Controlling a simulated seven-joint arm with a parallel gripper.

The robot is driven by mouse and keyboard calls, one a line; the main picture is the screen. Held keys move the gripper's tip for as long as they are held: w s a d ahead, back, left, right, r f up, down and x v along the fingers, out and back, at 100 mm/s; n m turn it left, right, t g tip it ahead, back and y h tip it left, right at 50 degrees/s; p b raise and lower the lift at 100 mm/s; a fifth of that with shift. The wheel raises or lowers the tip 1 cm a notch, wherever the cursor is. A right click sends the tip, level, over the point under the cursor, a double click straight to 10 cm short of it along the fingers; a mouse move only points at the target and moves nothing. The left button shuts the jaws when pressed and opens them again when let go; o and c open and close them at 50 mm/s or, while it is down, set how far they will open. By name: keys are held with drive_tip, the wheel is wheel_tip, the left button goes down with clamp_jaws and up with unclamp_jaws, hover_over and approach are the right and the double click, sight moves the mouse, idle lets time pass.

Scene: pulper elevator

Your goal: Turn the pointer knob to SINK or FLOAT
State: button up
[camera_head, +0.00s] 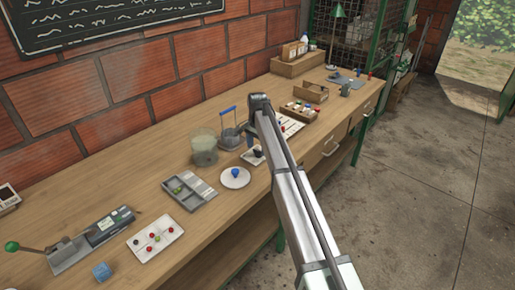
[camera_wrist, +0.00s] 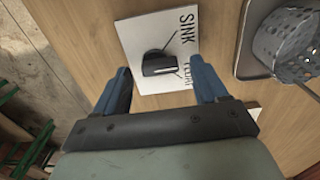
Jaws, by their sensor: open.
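The black pointer knob (camera_wrist: 159,66) sits on a white plate (camera_wrist: 130,36) printed with SINK and a second word, partly hidden by my right finger, that looks like FLOAT. A pale line crosses the knob sideways in the wrist view; I cannot tell which word it points to. Thin dark lines run from the knob towards the words. My gripper (camera_wrist: 158,72) is open, with one blue finger on each side of the knob and a visible gap on both sides. In the head view the white plate (camera_head: 252,160) lies on the bench below my arm, and the knob (camera_head: 259,153) shows dark on it.
A perforated metal basket (camera_wrist: 286,42) in a grey tray stands right of the plate in the wrist view. In the head view a cloudy beaker (camera_head: 204,150), a white saucer with a blue ball (camera_head: 235,173) and a compartment tray (camera_head: 186,194) stand nearby. The bench's front edge is close.

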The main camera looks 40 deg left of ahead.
drive_tip(key=shift+f, duration=0.5)
drive_tip(key=shift+c, duration=0.4)
drive_tip(key=c, duration=1)
drive_tip(key=shift+n, duration=0.4)
drive_tip(key=n, duration=0.4)
drive_tip(key=shift+s, duration=0.15)
drive_tip(key=n, duration=0.4)
drive_tip(key=shift+d+n, duration=0.1)
drive_tip(key=shift+n, duration=0.3)
drive_tip(key=shift+s, duration=0.1)
